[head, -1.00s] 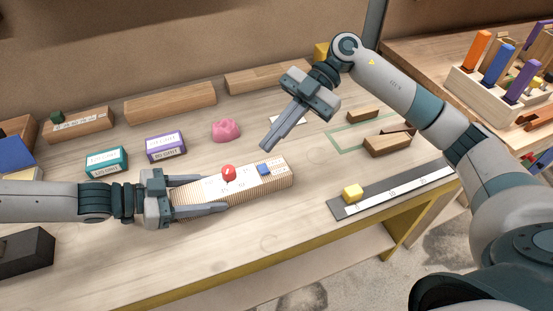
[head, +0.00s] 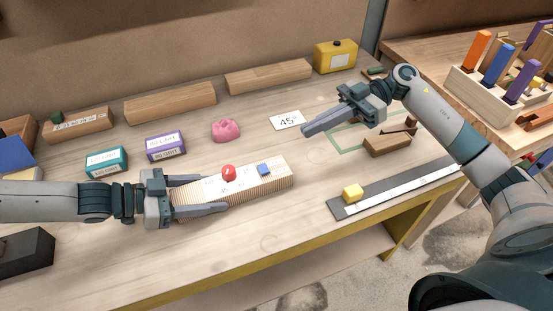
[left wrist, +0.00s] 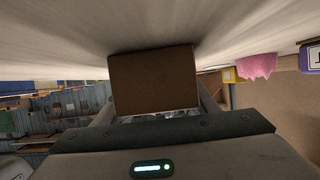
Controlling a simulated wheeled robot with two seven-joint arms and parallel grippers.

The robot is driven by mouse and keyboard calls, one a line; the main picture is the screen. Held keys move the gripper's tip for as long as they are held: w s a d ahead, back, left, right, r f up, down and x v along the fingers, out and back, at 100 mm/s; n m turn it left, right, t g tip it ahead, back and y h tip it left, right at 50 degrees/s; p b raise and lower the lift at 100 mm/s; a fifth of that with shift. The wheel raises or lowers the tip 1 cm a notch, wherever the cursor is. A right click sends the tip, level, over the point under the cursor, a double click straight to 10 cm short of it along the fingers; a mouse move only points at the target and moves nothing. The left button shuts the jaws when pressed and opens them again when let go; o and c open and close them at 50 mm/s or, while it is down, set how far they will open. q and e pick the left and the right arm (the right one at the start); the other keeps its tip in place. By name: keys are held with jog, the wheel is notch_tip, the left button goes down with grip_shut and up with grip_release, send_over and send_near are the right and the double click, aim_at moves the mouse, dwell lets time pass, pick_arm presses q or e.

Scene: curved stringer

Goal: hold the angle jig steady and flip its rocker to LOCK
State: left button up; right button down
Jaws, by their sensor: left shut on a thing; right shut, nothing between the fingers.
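The angle jig (head: 246,184) is a long ribbed wooden block lying on the bench in the head view. A red knob (head: 228,173) and a small blue piece (head: 264,169), which may be the rocker, sit on its pale marked top. I cannot read the rocker's setting. My left gripper (head: 202,194) is shut on the jig's left end, one finger along each long side. In the left wrist view the jig's brown end face (left wrist: 153,82) fills the space between the fingers. My right gripper (head: 306,131) is shut and empty, above the bench to the right of and beyond the jig.
A "45°" card (head: 287,120) lies behind the jig. A pink lump (head: 226,130), a purple box (head: 166,147) and a teal box (head: 106,162) stand behind it. Bench in front is clear.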

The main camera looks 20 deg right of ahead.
send_over(277, 171)
jog(key=shift+w+f, duration=0.2)
jog(key=shift+f, duration=0.35)
jog(key=shift+w+f, duration=0.2)
jog(key=shift+f, duration=0.35)
notch_tip(277, 171, down, 2)
jog(key=shift+s+f, duration=0.15)
jog(key=shift+f, duration=0.05)
jog(key=shift+s+f, duration=0.1)
jog(key=shift+f, duration=0.8)
jog(key=shift+f, duration=0.1)
jog(key=shift+s+f+n, duration=0.1)
jog(key=shift+f+n, duration=0.05)
jog(key=shift+n, duration=0.15)
